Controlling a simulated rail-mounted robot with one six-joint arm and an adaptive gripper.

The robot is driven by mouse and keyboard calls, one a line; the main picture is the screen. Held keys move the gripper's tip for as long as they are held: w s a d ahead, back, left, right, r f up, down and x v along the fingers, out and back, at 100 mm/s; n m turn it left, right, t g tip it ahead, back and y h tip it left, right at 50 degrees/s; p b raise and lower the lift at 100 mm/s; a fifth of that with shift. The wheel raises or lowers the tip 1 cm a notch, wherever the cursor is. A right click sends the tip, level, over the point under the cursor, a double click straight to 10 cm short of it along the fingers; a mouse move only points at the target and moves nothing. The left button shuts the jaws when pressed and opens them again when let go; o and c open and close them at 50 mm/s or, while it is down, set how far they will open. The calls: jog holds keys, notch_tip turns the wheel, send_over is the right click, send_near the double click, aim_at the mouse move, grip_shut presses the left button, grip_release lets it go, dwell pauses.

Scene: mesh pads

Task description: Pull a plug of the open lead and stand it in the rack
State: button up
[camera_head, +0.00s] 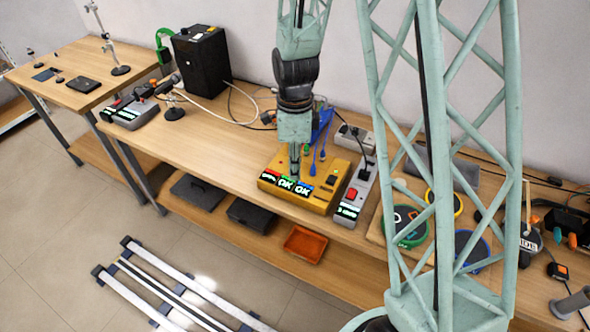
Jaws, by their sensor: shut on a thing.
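The yellow tester box (327,197) sits on the bench in the middle of the camera_head view. My gripper (295,176) points straight down at the tester's top, just behind the displays. It is shut on a thin thing, apparently a plug, mostly hidden by the fingers. I cannot tell whether the plug is seated or lifted. Blue and green leads (323,153) show right of my gripper. A blue piece (322,124) behind may be the rack, partly hidden.
A grey power strip (354,194) with a red switch stands close right of the tester. Round rimmed pads (405,226) lie farther right, partly behind my lattice column. A black box (201,60) and cables stand at the back left.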

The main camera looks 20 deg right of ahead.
jog(key=shift+r, duration=0.4)
dwell(0.3)
jog(key=shift+r+p, duration=0.95)
jog(key=shift+r, duration=0.4)
jog(key=shift+w+f, duration=0.1)
jog(key=shift+w, duration=0.05)
jog(key=w+a+f+n+b, duration=0.1)
jog(key=w+f+n+b, duration=0.1)
jog(key=w+n, duration=0.7)
jog(key=w+a+f+n+b, duration=0.1)
jog(key=w+f+n+b, duration=0.2)
jog(key=w+n, duration=0.6)
jog(key=n, duration=0.4)
jog(key=shift+w+a+f+n, duration=0.15)
jog(key=shift+f+n, duration=0.15)
jog(key=shift+f, duration=0.05)
jog(key=shift+w, duration=0.15)
